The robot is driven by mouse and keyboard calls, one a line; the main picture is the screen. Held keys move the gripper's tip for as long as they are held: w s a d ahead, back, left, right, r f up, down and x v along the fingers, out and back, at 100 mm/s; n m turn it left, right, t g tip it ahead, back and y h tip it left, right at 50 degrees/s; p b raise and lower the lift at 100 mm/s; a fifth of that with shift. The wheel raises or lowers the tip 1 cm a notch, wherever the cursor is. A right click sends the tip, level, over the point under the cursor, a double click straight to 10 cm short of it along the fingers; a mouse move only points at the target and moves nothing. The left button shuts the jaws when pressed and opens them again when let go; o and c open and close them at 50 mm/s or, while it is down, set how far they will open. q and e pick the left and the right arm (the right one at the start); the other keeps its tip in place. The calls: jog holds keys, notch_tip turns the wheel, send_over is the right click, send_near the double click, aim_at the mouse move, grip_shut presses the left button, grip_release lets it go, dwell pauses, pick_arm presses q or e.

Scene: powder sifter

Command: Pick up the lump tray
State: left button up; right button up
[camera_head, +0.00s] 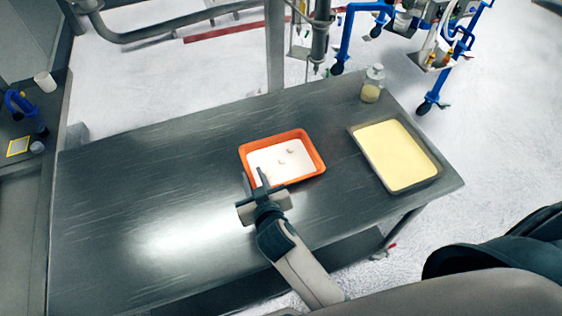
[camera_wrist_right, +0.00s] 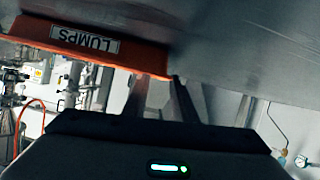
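The lump tray is a shallow orange tray (camera_head: 313,151) with a white inside and a few small pale lumps, lying on the dark metal table. In the right wrist view its orange wall (camera_wrist_right: 60,38) shows a LUMPS label, upside down. My right gripper (camera_head: 255,179) is at the tray's near left corner, its two fingers apart with a gap between them. In the right wrist view the fingers (camera_wrist_right: 158,95) reach up close to the end of the orange wall; whether they touch it I cannot tell. My left gripper is in neither view.
A second tray (camera_head: 437,172) of pale yellow powder lies at the table's right end. A clear jar (camera_head: 372,84) stands near the far right corner. The left part of the table (camera_head: 120,200) is bare. A side bench (camera_head: 22,185) with small items stands at the left.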

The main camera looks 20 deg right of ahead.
jog(key=p+x, duration=0.1)
jog(key=x, duration=0.2)
jog(key=shift+a, duration=0.1)
jog(key=shift+w+f+p, duration=0.3)
jog(key=shift+w+f, duration=0.1)
jog(key=shift+w, duration=0.15)
jog(key=shift+r, duration=0.1)
grip_shut()
